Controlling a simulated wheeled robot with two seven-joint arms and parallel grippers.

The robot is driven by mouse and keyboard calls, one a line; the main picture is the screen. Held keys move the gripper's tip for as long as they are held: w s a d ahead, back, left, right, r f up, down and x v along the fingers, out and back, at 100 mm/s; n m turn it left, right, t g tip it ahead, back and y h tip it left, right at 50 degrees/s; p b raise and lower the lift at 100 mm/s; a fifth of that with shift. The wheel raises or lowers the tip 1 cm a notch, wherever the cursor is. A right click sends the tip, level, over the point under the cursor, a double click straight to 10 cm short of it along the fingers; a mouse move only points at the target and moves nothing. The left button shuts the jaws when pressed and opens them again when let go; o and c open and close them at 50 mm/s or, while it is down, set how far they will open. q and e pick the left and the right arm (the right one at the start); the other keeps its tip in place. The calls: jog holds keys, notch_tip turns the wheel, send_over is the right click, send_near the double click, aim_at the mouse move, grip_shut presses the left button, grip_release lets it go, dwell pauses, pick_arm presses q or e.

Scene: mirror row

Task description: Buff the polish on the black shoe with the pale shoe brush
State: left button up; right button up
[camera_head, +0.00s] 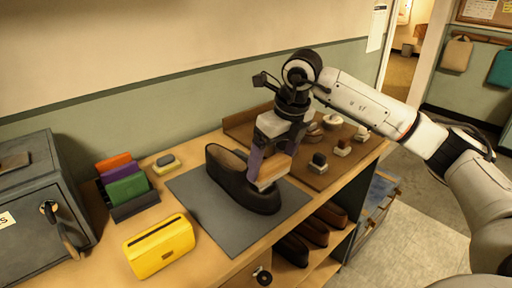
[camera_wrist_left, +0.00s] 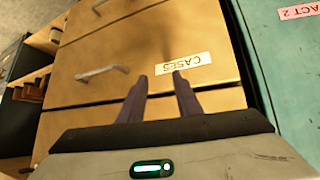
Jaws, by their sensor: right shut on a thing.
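The black shoe (camera_head: 228,176) stands on the dark grey mat (camera_head: 195,190), its toe pointing to the front right. My right gripper (camera_head: 268,170) is shut on the pale shoe brush (camera_head: 273,172), which has a light wooden block. The brush is over the shoe's toe; its lower edge looks to be at the toe, but I cannot tell whether it touches. The gripper fingers hide part of the brush. My left gripper (camera_wrist_left: 161,76) shows only in the left wrist view, with its fingers apart and nothing between them, in front of drawers labelled CASES (camera_wrist_left: 183,64).
A brown board (camera_head: 310,178) with several small brushes and pots lies to the right. Brown shoes (camera_head: 312,232) sit on the shelf below.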

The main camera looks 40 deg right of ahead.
jog(key=shift+d+r+p, duration=0.25)
jog(key=shift+r+p, duration=0.5)
jog(key=shift+r, duration=0.5)
notch_tip(320, 180, up, 4)
jog(key=p, duration=0.3)
jog(key=shift+f, duration=0.15)
jog(key=shift+a+r+p, duration=0.1)
jog(key=shift+r+p, duration=0.4)
jog(key=shift+r, duration=0.45)
